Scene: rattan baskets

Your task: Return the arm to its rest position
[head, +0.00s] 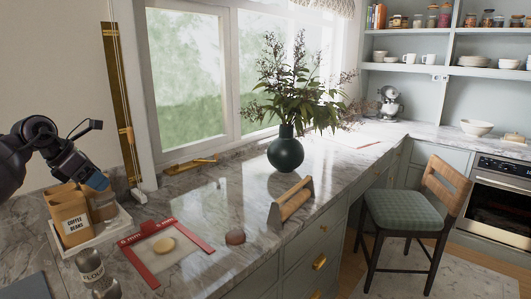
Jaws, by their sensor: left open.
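My left arm comes in from the left edge. My left gripper (96,181) is open and hangs over the white tray (100,233) at the left end of the marble counter. Its fingertips are just above or in front of a brown jar (103,208) beside the coffee beans bag (70,219). I cannot tell whether it touches either. I see nothing held between the fingers. My right gripper is not in view.
A red-framed mat (194,265) with a dough disc (164,245) lies right of the tray. A flour shaker (93,271), a brown ball (235,237), a wooden holder (291,200) and a green vase (286,152) stand on the counter. A window is behind.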

